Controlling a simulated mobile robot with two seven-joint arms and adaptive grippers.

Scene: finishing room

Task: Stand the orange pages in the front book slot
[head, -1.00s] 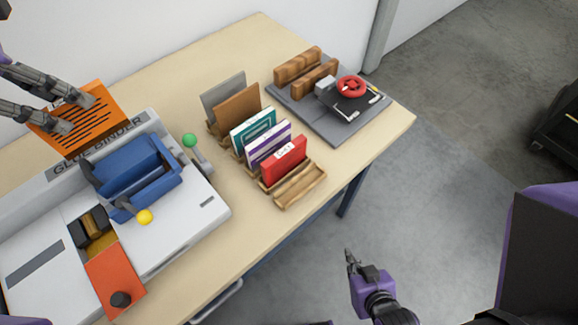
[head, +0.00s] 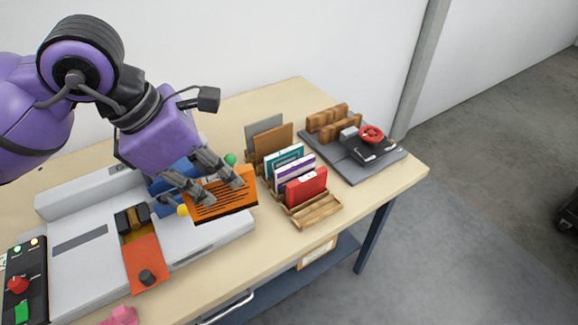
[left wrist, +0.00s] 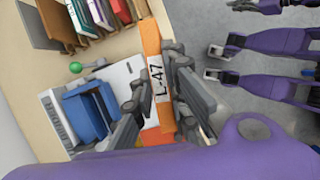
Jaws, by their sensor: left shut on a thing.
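The orange pages (head: 228,207), a thin block with black lines on its face, are held above the binder's right end, left of the book rack. My left gripper (head: 222,188) is shut on their upper edge. In the left wrist view the pages (left wrist: 152,40) show a spine label "L-47" between my left gripper's fingers. The wooden front book slot (head: 318,212) is empty, just in front of the red book (head: 306,187). The pages are apart from it. Purple parts of mine show at the right of the left wrist view; the right gripper's state is unclear there.
Teal (head: 284,160) and purple-white (head: 294,173) books stand behind the red one, with brown (head: 273,143) and grey boards at the back. The glue binder (head: 200,240) fills the left. A grey plate (head: 352,166) with wooden blocks and a red-knobbed device lies right of the rack.

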